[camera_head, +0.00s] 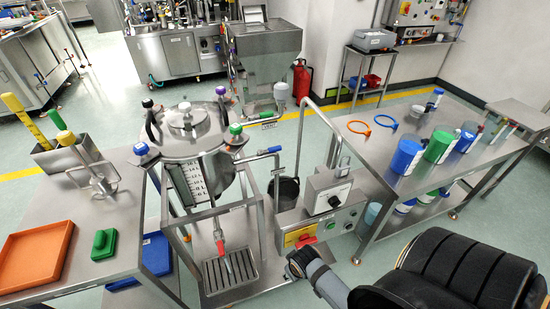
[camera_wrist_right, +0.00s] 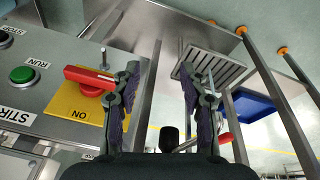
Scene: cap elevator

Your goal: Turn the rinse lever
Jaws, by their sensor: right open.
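A blue-handled lever (camera_head: 262,154) sticks out to the right from the side of the steel vessel (camera_head: 190,145). A red-handled lever (camera_head: 220,243) hangs below the vessel, above a drain grate (camera_head: 230,270). I cannot read which of them is marked rinse. My right gripper (camera_head: 298,264) is in front of the control box, low and to the right of both levers. In the right wrist view the gripper (camera_wrist_right: 160,78) is open, with nothing between its fingers. Its left finger appears beside the red rotary switch (camera_wrist_right: 90,78); contact is unclear. My left gripper is not in view.
The control box (camera_head: 325,205) stands right of the vessel, with a green RUN button (camera_wrist_right: 22,74) near the switch. A bent steel pipe (camera_head: 300,130) rises behind it. Side tables hold an orange tray (camera_head: 35,255) at left and blue and green cups (camera_head: 405,157) at right.

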